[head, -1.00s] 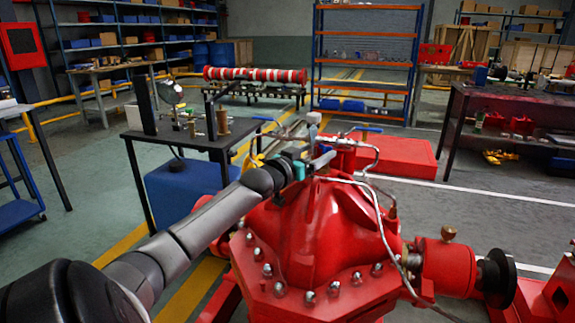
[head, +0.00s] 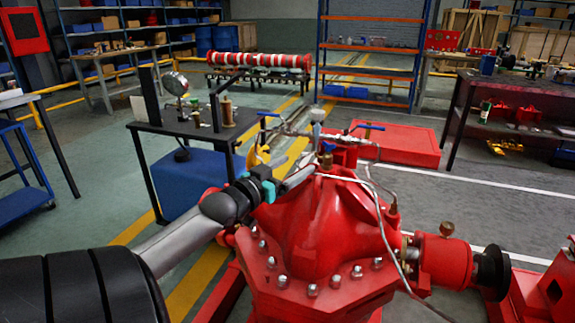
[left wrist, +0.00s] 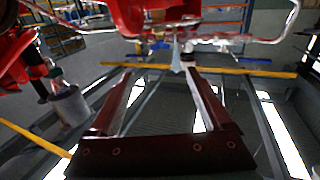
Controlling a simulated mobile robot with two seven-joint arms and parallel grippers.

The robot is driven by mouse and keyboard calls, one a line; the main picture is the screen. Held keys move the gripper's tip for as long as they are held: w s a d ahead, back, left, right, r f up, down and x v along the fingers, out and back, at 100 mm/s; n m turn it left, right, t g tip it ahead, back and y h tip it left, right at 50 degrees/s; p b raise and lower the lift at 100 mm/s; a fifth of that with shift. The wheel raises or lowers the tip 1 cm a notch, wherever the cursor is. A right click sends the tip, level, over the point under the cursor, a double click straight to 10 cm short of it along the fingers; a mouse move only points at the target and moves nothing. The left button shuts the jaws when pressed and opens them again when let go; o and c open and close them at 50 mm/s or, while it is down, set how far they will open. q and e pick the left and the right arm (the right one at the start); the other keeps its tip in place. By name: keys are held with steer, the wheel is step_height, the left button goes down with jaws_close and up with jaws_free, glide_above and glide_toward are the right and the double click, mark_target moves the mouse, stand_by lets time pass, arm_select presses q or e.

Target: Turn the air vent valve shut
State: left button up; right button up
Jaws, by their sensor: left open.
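The air vent valve (head: 327,157) is a small brass valve with a blue handle on top of the red pump casing (head: 318,220). In the head view its handle looks short, and I cannot tell which way it points. My left gripper (head: 303,177) is just left of the valve, with its fingers pointing toward it. In the left wrist view the left gripper (left wrist: 158,74) has its two fingers apart. A pale narrow piece (left wrist: 177,57) shows near the fingertips; I cannot tell whether it is the handle. My right gripper is not in view.
Thin silver pipes (head: 345,178) curve over the casing close to the valve. A gauge fitting (head: 316,118) and two blue-handled valves stand behind it. A black table (head: 190,137) with a gauge is behind left.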

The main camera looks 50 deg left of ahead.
arm_select(q)
steer(key=shift+s+d, duration=0.15)
steer(key=shift+s, duration=0.65)
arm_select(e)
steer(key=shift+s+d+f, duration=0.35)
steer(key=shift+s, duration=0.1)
